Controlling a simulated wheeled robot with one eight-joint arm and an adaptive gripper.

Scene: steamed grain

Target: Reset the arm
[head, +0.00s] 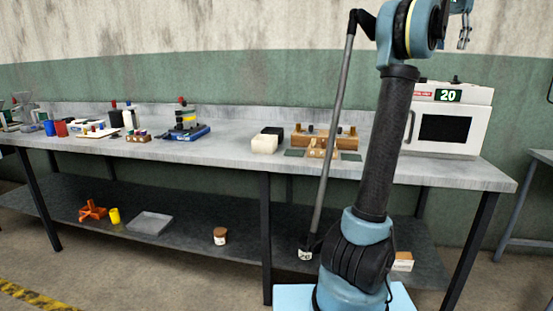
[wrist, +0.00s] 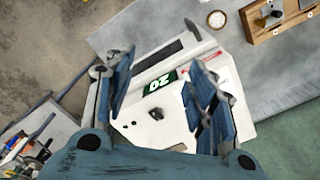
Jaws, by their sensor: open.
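My gripper (head: 464,36) is raised high at the top right of the head view, partly cut off by the frame edge. In the wrist view my gripper (wrist: 160,88) has its two blue fingers spread apart with nothing between them. Below it in the wrist view is the top of a white oven (wrist: 148,128) with a green "20" label. The same white oven (head: 444,122) stands at the right end of the grey workbench (head: 225,152). My arm rises in front of the bench and hides part of it.
Wooden blocks (head: 325,140), a white and black box pair (head: 264,144) and a blue-based device (head: 184,132) stand on the bench. The lower shelf holds a grey tray (head: 150,223), a small jar (head: 220,236) and a yellow cup (head: 114,216). Another table (head: 540,156) stands at right.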

